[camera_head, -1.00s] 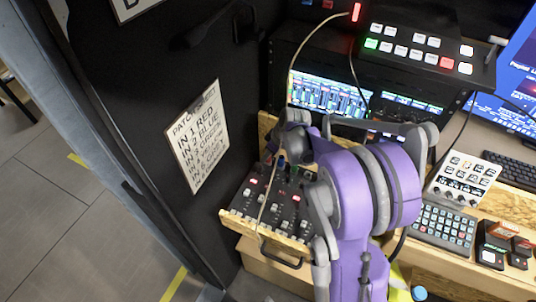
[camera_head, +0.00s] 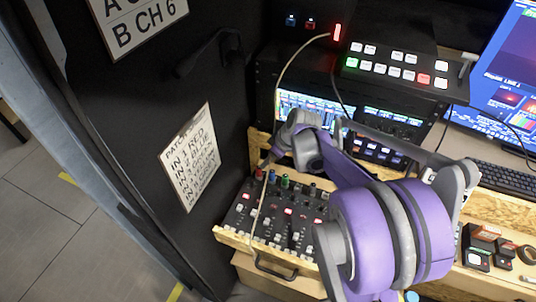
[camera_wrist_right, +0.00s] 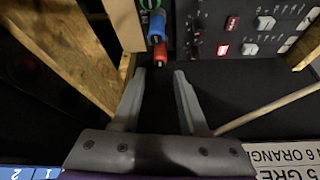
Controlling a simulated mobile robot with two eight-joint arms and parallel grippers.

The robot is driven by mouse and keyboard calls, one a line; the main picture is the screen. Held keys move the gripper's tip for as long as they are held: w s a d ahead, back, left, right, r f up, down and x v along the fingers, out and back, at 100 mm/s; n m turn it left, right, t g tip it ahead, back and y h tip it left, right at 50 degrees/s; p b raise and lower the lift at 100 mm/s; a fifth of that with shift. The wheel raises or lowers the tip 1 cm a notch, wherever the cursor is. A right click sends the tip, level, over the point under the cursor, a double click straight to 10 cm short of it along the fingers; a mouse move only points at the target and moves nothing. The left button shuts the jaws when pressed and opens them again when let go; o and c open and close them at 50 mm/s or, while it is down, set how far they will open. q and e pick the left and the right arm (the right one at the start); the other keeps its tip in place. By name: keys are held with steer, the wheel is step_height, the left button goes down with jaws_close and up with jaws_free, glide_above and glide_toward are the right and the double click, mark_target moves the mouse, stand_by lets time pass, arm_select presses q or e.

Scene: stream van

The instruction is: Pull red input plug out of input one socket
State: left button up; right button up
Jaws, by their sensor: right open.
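The red plug (camera_wrist_right: 160,53) stands at the panel edge in the wrist view, with the blue plug (camera_wrist_right: 157,28) just beyond it. In the head view the red plug (camera_head: 259,173) is at the left end of a row of coloured plugs on the mixer's back edge. My right gripper (camera_wrist_right: 160,76) is open and empty. Its fingertips point toward the red plug, which is a little beyond them and lined up with the gap. In the head view my right arm reaches over the mixer and the fingertips are hard to make out. My left gripper is out of view.
The mixer (camera_head: 285,218) sits in a wooden tray beside a black wall panel with a patch sign (camera_head: 190,160). A pale cable (camera_head: 292,78) hangs across it; a pale rod-like length (camera_wrist_right: 265,108) shows beside my right finger. A wooden board (camera_wrist_right: 75,60) stands close at left.

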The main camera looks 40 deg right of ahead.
mark_target(259, 172)
steer(key=shift+t, duration=0.4)
steer(key=x, duration=1.1)
steer(key=shift+w+a+f, duration=0.1)
steer(key=shift+a+f, duration=0.1)
steer(key=shift+f, duration=0.1)
jaws_close()
